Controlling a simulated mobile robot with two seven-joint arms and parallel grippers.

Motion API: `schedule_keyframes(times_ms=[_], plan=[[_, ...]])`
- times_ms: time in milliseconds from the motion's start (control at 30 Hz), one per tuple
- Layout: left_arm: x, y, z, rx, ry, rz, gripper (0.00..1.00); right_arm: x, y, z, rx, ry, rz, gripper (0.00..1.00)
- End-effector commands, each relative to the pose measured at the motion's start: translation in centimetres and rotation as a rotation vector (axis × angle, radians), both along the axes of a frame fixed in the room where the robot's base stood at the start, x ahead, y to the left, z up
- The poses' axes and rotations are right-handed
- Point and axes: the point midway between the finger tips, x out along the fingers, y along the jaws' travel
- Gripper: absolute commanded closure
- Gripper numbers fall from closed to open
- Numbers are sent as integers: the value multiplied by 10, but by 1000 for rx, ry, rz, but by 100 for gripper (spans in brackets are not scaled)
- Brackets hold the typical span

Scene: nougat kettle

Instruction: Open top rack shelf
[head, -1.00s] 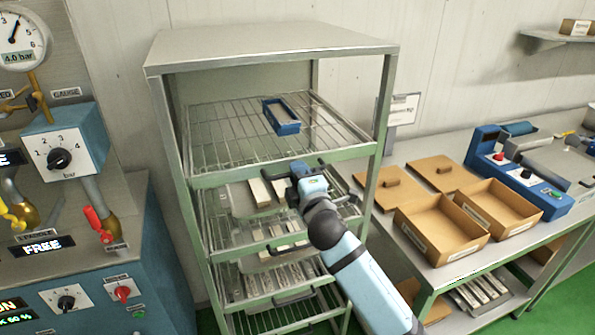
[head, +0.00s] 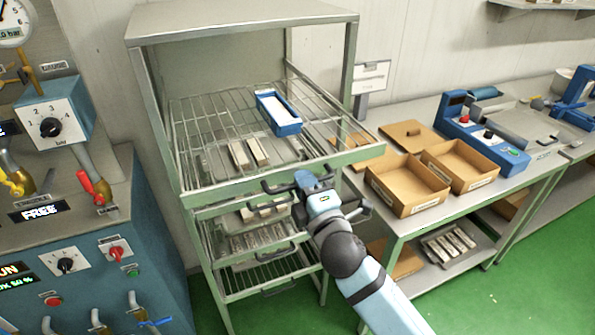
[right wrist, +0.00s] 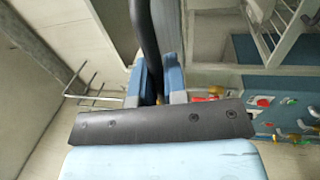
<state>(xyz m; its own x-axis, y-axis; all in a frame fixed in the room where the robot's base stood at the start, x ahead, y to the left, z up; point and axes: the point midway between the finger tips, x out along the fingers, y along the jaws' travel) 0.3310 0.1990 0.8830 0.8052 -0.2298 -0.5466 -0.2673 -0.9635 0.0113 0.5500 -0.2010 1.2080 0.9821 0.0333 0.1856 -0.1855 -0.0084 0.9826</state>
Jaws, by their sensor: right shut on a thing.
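The top rack shelf (head: 205,125) is a wire shelf with a green front bar (head: 350,155). It stands pulled out toward me from the tall metal rack (head: 240,20). My right gripper (head: 301,181) is at the shelf's dark front handle (head: 272,188). In the right wrist view the gripper's blue fingers (right wrist: 157,85) are shut around the dark handle bar (right wrist: 148,40). A blue open-topped tray (head: 285,129) rests on the shelf toward its right side. My left gripper is not in view.
Lower shelves with dark handles (head: 278,285) sit below, holding pale bars. A blue machine (head: 68,110) with dials stands close on the left. A metal table (head: 390,222) with brown boxes (head: 405,205) stands on the right. Green floor (head: 480,285) is clear at lower right.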

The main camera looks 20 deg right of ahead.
Motion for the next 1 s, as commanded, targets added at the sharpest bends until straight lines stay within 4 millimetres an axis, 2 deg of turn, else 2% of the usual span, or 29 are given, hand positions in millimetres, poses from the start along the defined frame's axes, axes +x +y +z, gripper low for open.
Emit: schedule_keyframes(times_ms=[200,533,567,600,667,1000], plan=[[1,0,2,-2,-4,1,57,-10,0,-1,0,1,0,100],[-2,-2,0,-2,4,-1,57,-11,0,0,0,1,0,100],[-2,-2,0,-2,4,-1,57,-11,0,0,0,0,0,83],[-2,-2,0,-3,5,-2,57,-11,0,0,0,1,0,74],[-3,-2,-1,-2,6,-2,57,-11,0,0,0,1,0,64],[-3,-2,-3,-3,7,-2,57,-15,0,-3,0,2,0,64]])
